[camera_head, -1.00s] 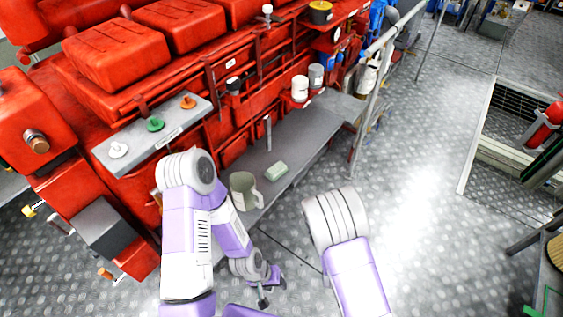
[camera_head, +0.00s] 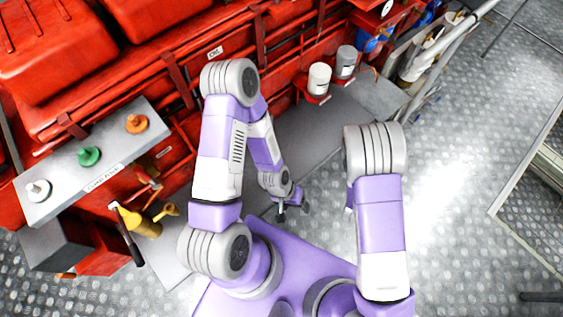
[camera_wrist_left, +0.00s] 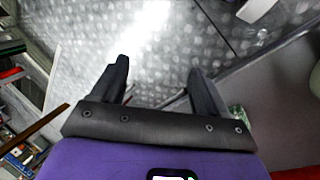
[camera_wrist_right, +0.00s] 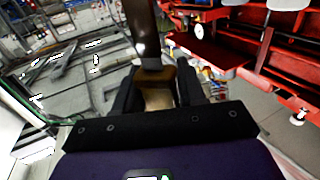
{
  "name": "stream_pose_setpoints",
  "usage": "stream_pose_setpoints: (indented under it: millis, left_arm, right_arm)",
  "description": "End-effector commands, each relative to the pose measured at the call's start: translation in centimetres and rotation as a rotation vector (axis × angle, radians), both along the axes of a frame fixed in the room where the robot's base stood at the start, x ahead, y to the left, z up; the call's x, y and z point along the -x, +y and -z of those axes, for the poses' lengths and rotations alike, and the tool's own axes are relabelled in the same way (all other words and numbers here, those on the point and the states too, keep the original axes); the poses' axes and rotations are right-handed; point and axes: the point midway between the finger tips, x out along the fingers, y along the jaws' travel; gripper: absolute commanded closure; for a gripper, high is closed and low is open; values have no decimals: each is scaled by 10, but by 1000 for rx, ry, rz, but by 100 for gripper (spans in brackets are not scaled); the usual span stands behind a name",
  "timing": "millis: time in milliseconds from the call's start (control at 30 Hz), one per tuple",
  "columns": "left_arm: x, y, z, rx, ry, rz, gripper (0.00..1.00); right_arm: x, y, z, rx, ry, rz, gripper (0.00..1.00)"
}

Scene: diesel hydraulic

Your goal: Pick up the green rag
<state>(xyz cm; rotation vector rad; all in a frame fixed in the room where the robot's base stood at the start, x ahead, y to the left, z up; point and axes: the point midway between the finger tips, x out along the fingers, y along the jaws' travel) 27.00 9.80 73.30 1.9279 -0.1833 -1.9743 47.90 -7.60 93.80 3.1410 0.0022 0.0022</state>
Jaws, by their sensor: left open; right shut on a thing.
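The green rag is hidden in the head view, where my left arm covers part of the grey bench. A small pale green patch (camera_wrist_left: 238,113) beside the right-hand finger in the left wrist view may be the rag; most of it is covered. My left gripper (camera_head: 291,205) is low by the bench's front edge. In the left wrist view its fingers (camera_wrist_left: 163,82) are apart and empty, with metal floor beyond. My right gripper (camera_wrist_right: 160,88) is shut on a brown object (camera_wrist_right: 152,50) with a tan lower part; it is out of the head view.
The grey bench (camera_head: 312,128) runs along the red engine (camera_head: 180,60). A grey panel (camera_head: 60,185) with green, orange and white knobs is at left. The floor (camera_head: 450,150) at right is clear.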

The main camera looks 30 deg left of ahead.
Motion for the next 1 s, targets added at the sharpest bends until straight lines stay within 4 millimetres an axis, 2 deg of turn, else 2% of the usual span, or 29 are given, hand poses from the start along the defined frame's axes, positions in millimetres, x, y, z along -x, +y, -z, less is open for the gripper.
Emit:
stream_pose_setpoints:
  millis: [33,100,133,300,433,600,800,867,1000]
  left_arm:
    - [-8,2,6,-5,-1,42,18]
    - [-20,6,13,-17,11,127,7]
    - [-26,9,15,-25,16,171,5]
    - [-65,37,20,-116,71,433,5]
    - [-94,67,10,-217,132,602,5]
    - [-122,99,-13,-342,211,740,5]
    - [-135,117,-28,-413,263,796,5]
    - [-133,120,-24,-419,270,800,5]
    - [-125,125,-1,-419,275,799,5]
  right_arm:
    - [-1,-6,6,1,-1,4,96]
    - [-2,-16,11,4,-2,5,96]
    - [-2,-21,14,5,-3,6,96]
    - [-4,-50,31,6,-5,6,96]
    - [-2,-69,42,5,-3,5,96]
    - [0,-88,51,3,0,4,96]
    - [1,-97,55,0,2,1,96]
    - [1,-98,57,-1,2,1,96]
    - [1,-98,63,-1,3,1,96]
